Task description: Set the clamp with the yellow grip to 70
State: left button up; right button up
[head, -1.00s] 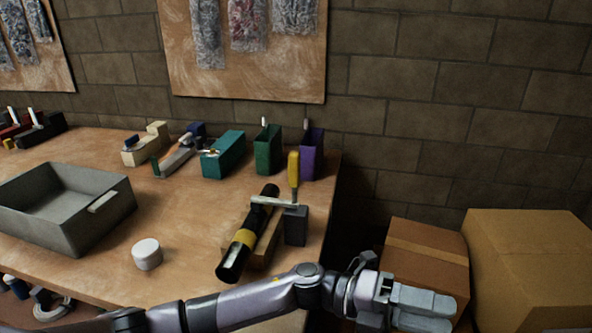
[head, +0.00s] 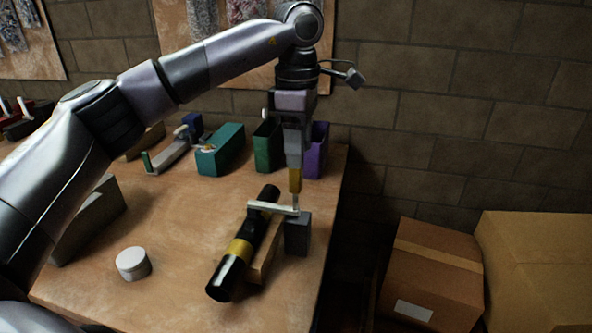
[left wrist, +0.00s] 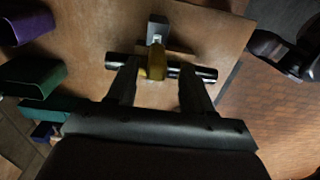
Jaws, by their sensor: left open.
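The clamp's yellow grip (head: 295,181) stands upright on a thin rod above a dark grey block (head: 297,237). A pale clamp bar (head: 272,208) reaches left from it across a black tube (head: 226,275) with a yellow band (head: 240,249). My left gripper (head: 294,165) points straight down from above and overlaps the top of the grip. In the left wrist view my left gripper's fingers (left wrist: 160,68) are apart, one on each side of the yellow grip (left wrist: 156,61). Contact cannot be told. No setting marks are legible. My right gripper is not in view.
Green (head: 267,147), purple (head: 317,150) and teal (head: 221,149) holders stand behind the clamp. A white round container (head: 133,264) is at front left. A grey tray (head: 92,222) is partly hidden by my arm. Cardboard boxes (head: 432,270) stand right of the table edge.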

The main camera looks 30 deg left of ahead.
aim_at(296, 192)
pick_arm(q)
jog(key=shift+a+r, duration=0.15)
jog(key=shift+a, duration=0.2)
jog(key=shift+f, duration=0.35)
notch_tip(296, 192, down, 6)
jog(key=shift+f, duration=0.1)
grip_shut()
